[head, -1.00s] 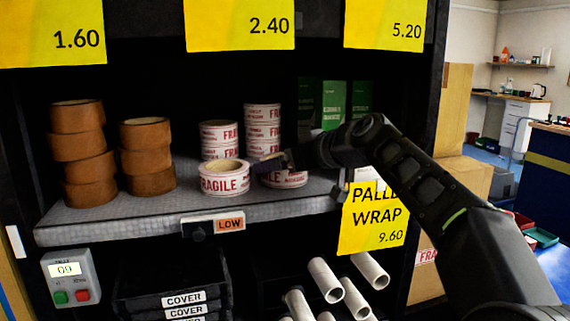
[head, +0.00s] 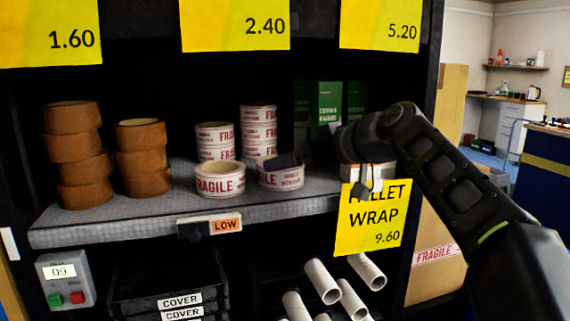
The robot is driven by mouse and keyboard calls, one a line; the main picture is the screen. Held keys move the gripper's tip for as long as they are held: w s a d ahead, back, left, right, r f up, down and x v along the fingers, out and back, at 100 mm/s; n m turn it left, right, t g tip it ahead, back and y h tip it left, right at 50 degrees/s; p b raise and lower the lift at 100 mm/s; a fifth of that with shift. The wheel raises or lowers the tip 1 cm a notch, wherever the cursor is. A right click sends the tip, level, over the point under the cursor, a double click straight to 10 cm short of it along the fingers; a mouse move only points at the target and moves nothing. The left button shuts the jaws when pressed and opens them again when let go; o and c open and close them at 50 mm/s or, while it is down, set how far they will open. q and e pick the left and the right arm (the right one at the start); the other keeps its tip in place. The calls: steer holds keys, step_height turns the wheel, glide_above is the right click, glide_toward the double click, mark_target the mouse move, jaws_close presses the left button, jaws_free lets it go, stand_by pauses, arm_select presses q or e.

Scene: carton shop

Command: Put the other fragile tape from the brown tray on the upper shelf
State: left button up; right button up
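A white fragile tape roll with red print (head: 281,179) lies flat on the shelf. My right gripper (head: 288,161) comes in from the right, with a dark fingertip at the roll's top rim. Whether it grips the roll, and whether its fingers are apart, I cannot tell. Another fragile roll (head: 219,182) lies flat just left of it, near the shelf's front edge. Behind them stand two stacks of fragile rolls, a left stack (head: 215,141) and a taller right stack (head: 259,128). My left gripper and the brown tray are not in view.
The grey shelf (head: 120,218) also carries two stacks of brown tape (head: 74,160) and green boxes (head: 328,105) behind my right arm. A LOW tag (head: 227,226) and a pallet wrap sign (head: 372,228) hang at its front. White tubes (head: 322,281) lie below.

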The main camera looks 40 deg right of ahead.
steer(key=v, duration=0.6)
